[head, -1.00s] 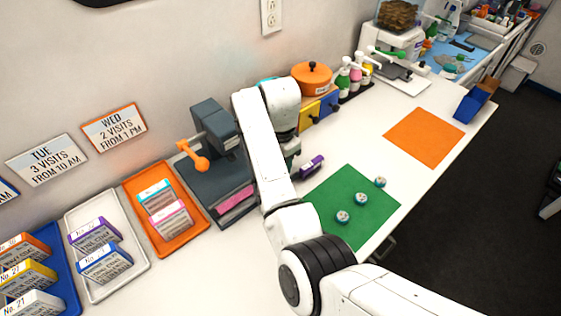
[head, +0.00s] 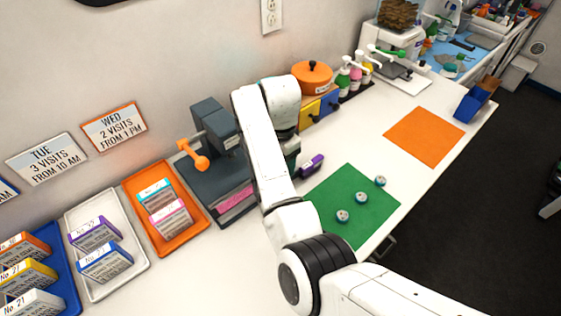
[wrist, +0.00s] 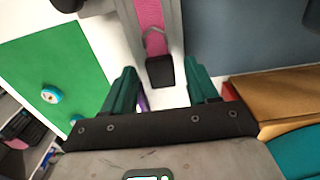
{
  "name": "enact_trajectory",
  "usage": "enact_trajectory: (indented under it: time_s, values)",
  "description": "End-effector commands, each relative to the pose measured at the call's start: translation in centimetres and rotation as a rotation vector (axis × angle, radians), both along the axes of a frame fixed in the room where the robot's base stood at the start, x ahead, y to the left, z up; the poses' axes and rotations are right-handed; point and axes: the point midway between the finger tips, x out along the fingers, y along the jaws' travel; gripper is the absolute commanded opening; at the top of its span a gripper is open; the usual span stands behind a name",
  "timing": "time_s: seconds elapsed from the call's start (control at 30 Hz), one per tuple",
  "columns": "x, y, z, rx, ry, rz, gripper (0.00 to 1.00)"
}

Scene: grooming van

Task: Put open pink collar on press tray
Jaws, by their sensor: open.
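The pink collar (head: 237,204) shows as a straight strip along the near edge of the dark grey press (head: 207,178). In the wrist view the pink collar (wrist: 148,14) lies flat in a light grey channel, the press tray (wrist: 172,22), with a metal ring and a black buckle end (wrist: 160,72) at its near end. My gripper (wrist: 161,88) is open, its two green fingers spread either side of the buckle end with no visible contact. In the head view my arm hides the gripper and the collar's right end.
The press has an orange lever (head: 192,155). An orange tray (head: 140,190) with boxes stands left of it. A green mat (head: 365,215) with small round items and a purple object (head: 312,165) lie to the right. The orange mat (head: 425,136) is bare.

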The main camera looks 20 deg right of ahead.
Motion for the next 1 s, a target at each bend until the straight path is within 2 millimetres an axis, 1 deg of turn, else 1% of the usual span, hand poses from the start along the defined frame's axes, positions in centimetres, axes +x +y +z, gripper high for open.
enact_trajectory:
  time_s: [0.17, 0.27, 0.33, 0.4, 0.5, 0.6, 0.7, 1.0]
  values:
    - [0.1, 0.1, 2.9, 0.0, -0.006, -0.001, 0.58]
    - [0.2, 0.0, 5.0, 0.0, -0.007, -0.001, 0.58]
    - [0.2, 0.1, 7.1, 0.002, -0.006, 0.001, 0.58]
    - [0.1, 0.2, 8.6, 0.002, -0.004, 0.001, 0.58]
    - [0.1, 0.2, 10.0, 0.002, -0.003, 0.0, 0.58]
    - [0.1, 0.1, 11.0, 0.002, -0.003, 0.0, 0.58]
    - [0.1, 0.1, 11.5, 0.002, -0.002, 0.0, 0.58]
    - [0.1, 0.0, 11.6, -0.001, -0.001, 0.0, 0.58]
